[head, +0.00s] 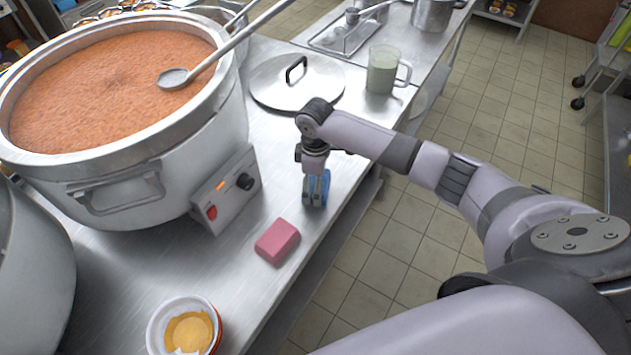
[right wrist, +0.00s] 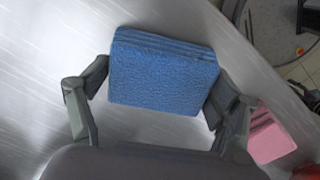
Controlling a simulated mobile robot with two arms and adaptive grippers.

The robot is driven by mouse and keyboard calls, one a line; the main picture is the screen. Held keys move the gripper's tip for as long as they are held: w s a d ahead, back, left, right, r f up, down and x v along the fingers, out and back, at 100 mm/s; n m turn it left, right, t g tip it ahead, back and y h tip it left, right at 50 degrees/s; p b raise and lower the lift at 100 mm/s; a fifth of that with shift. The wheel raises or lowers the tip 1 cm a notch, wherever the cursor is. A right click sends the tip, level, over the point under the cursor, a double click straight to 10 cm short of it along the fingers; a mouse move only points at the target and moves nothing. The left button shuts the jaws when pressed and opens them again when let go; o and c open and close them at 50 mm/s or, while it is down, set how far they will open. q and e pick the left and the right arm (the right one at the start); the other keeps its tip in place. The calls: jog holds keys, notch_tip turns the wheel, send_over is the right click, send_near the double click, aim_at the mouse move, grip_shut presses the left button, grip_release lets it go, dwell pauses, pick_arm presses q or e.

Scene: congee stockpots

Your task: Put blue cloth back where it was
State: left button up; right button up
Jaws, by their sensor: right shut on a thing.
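The blue cloth (right wrist: 163,72) is a folded, textured block between the fingers of my right gripper (right wrist: 160,105) in the right wrist view. The fingers are at its left and right sides. In the head view the right gripper (head: 316,190) points down over the steel counter near its right edge, and the blue cloth (head: 318,186) is mostly hidden by it. I cannot tell whether the cloth touches the counter. My left gripper is not in view.
A pink block (head: 277,241) lies nearer on the counter (head: 240,275). A large pot (head: 160,185) of orange congee with a ladle (head: 175,77) stands left. A lid (head: 297,85) and a mug (head: 383,72) lie behind. A bowl (head: 160,318) stands in front.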

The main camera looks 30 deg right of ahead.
jog(key=shift+f, duration=0.15)
jog(key=o, duration=1.2)
jog(key=shift+c, duration=0.2)
notch_tip(320, 180, up, 12)
jog(key=shift+r+b, duration=0.2)
jog(key=shift+b, duration=0.2)
